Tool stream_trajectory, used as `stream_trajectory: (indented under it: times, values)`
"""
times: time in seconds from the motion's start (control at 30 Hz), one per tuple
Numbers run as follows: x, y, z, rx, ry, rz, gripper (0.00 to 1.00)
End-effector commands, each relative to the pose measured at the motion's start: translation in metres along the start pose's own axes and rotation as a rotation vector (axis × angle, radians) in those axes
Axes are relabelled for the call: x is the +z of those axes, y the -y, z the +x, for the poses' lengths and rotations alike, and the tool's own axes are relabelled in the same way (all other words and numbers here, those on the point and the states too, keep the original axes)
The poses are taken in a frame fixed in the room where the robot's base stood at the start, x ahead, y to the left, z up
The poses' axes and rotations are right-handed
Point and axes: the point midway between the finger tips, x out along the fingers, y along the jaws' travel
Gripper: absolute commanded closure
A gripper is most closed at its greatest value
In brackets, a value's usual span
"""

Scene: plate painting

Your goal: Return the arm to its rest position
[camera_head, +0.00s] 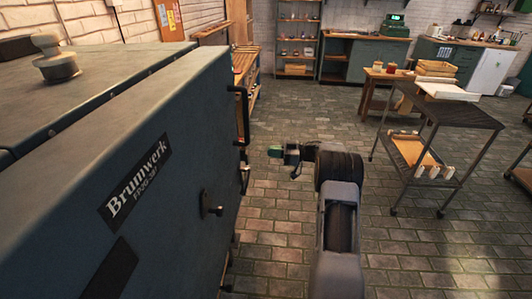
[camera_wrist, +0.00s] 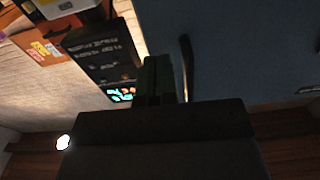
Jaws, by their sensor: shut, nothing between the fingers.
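My gripper (camera_head: 276,152) is at the end of my raised arm in the head view, its green-tipped fingers pointing left toward the blue-grey Brumwerk kiln (camera_head: 175,200). It is apart from the kiln's side in the picture; the exact gap is hard to judge. In the wrist view my gripper's fingers (camera_wrist: 157,78) are together and hold nothing. Beside them is a dark handle bar (camera_wrist: 187,65) in front of a blue-grey panel (camera_wrist: 245,50).
A dark control box (camera_wrist: 103,50) with a lit display shows left in the wrist view. A dark trolley (camera_head: 465,115) with boards stands at the right. A wooden table (camera_head: 378,98) stands behind it. The brick floor (camera_head: 310,110) between kiln and trolley is clear.

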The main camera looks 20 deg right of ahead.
Motion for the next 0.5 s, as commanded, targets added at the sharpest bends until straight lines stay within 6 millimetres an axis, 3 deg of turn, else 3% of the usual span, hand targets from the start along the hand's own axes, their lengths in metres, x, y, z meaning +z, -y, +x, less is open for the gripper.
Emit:
stream_trajectory:
  times: [0.2,0.37,0.5]
  values:
    - [0.001,0.000,-0.020,0.000,0.001,0.001,1.00]
    - [0.001,0.001,-0.024,0.000,0.001,-0.009,1.00]
    - [0.009,-0.018,-0.025,0.104,0.055,-0.087,1.00]
